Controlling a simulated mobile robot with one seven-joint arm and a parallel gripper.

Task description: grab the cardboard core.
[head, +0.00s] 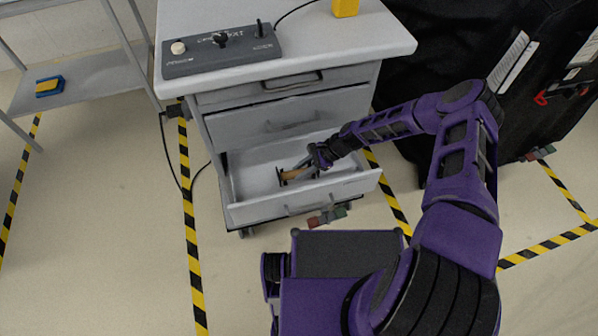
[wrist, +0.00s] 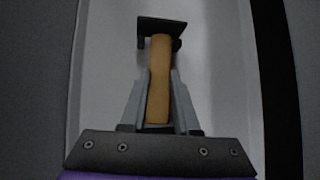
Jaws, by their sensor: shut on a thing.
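A tan, rod-shaped piece (wrist: 159,80) lies lengthwise between my gripper's two grey fingers (wrist: 158,85) in the wrist view. A flat black piece sits across its far end; I cannot tell whether it is joined to the tan piece. Its colour suits a cardboard core, but its slightly bent outline looks like a handle, so I cannot tell which it is. In the head view the tan piece (head: 293,174) is inside the open drawer. My gripper (head: 300,168) reaches in from the right and is shut on it. The fingers partly cover its sides.
The open drawer (head: 335,192) has low walls around my gripper, with two shut drawers above. A control box (head: 222,51) and a yellow object (head: 345,7) stand on the cabinet top (head: 335,40). A black covered cart (head: 450,60) stands to the right.

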